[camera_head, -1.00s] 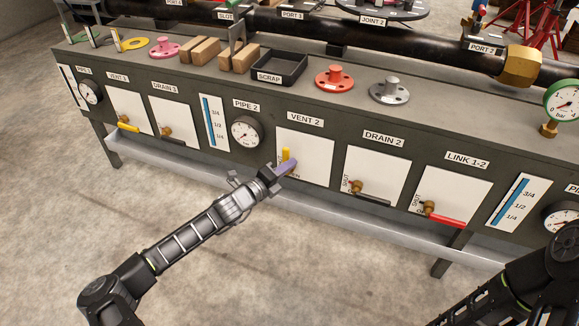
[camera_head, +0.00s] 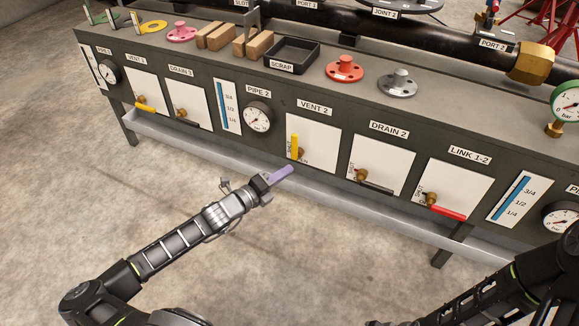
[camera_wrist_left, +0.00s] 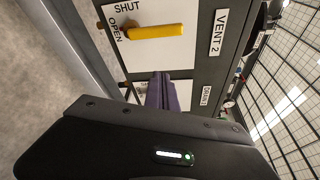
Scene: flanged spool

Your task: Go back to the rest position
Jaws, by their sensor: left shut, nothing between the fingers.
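My left gripper (camera_head: 281,175) is in front of the bench, below the VENT 2 panel (camera_head: 318,150), with its purple fingers together and empty. In the left wrist view the fingers (camera_wrist_left: 162,90) also show closed, apart from the yellow VENT 2 handle (camera_wrist_left: 155,31). In the head view this handle (camera_head: 295,146) stands upright on its panel. My right arm shows at the lower right of the head view, but its gripper is out of frame.
The bench front carries more valves, including a red LINK 1-2 handle (camera_head: 447,212), and gauges. A grey ledge (camera_head: 330,185) runs along its lower front. On top are wooden blocks, a black SCRAP tray (camera_head: 291,67) and flanged parts. The floor (camera_head: 60,190) at left is clear.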

